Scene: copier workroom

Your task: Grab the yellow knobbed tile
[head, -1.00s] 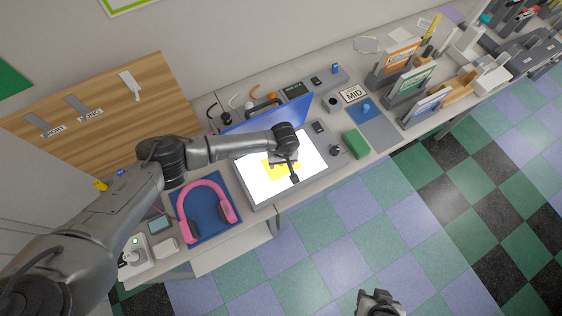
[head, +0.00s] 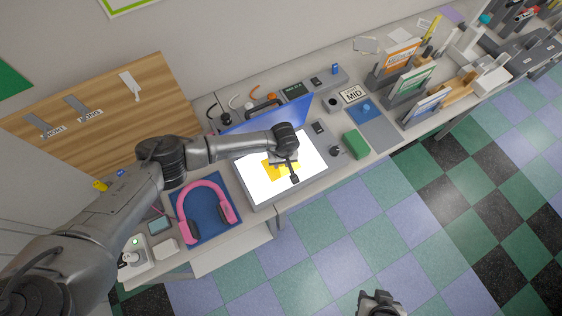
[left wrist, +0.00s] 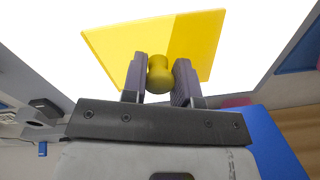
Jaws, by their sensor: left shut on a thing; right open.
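The yellow knobbed tile (left wrist: 150,45) fills the upper middle of the left wrist view, flat on the bright white glass panel (left wrist: 50,30). Its yellow knob (left wrist: 160,75) sits between the two fingers of my left gripper (left wrist: 160,80), which is shut on it. In the head view the tile (head: 270,168) shows partly beside my left gripper (head: 292,172), whose wrist hides some of it. I cannot tell whether the tile is touching the glass or slightly raised. My right gripper (head: 380,304) is at the bottom edge of the head view, over the floor, open and apart from everything.
The raised blue lid (head: 300,112) stands behind the glass. Pink headphones (head: 203,212) lie on a blue mat at the left. A green block (head: 356,144) is to the right. Upright file holders (head: 412,82) stand farther right. The floor in front is clear.

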